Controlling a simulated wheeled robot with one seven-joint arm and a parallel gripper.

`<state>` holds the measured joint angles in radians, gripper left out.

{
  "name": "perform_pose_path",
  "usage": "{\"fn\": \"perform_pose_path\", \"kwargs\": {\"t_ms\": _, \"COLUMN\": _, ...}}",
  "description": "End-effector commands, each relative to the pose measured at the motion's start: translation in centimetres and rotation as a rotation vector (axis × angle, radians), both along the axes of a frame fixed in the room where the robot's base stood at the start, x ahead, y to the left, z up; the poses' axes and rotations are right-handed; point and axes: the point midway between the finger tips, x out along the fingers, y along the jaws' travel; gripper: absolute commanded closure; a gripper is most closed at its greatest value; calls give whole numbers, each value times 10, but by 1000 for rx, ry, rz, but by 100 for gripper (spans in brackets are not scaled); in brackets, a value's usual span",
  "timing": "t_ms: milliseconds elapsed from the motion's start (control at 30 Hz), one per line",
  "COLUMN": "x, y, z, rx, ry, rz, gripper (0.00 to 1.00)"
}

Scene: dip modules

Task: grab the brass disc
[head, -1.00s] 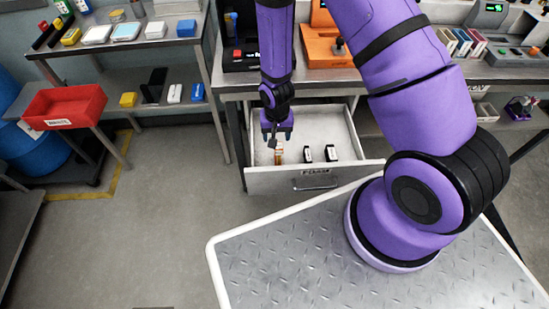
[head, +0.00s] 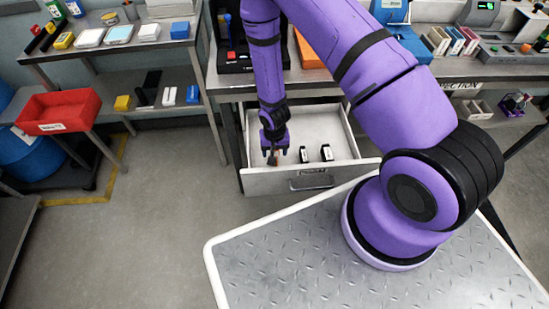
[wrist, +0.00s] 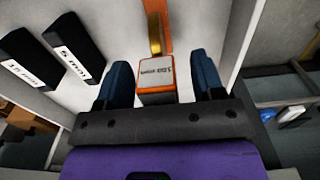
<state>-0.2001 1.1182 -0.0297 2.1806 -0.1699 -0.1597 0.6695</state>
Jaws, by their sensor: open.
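A thin brass-coloured piece (wrist: 155,34), which looks like the brass disc seen edge-on, stands at an orange holder with a white label (wrist: 156,80) in the wrist view. The holder is in the open drawer (head: 347,135), at its left side. My gripper (wrist: 160,64) is open. Its two blue fingers are on either side of the labelled holder, with gaps showing, and the brass piece lies beyond it. In the head view my gripper (head: 275,152) is low over the drawer's left part and hides most of the holder and brass piece.
Two black labelled blocks, one (head: 305,154) and another (head: 326,152), lie in the drawer to the right of my gripper. The drawer walls and front (head: 310,178) stand close by. A red bin (head: 58,112) is at the far left. The floor between is clear.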

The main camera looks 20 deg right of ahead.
Motion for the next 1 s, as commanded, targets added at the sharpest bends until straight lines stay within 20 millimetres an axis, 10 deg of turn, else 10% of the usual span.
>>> {"fn": "perform_pose_path", "kwargs": {"t_ms": 267, "x": 0, "y": 0, "z": -2, "rx": 0, "ry": 0, "rz": 0, "gripper": 41}}
{"fn": "perform_pose_path", "kwargs": {"t_ms": 500, "x": 0, "y": 0, "z": -1, "rx": 0, "ry": 0, "rz": 0, "gripper": 96}}
{"fn": "perform_pose_path", "kwargs": {"t_ms": 1000, "x": 0, "y": 0, "z": 11, "rx": 0, "ry": 0, "rz": 0, "gripper": 97}}
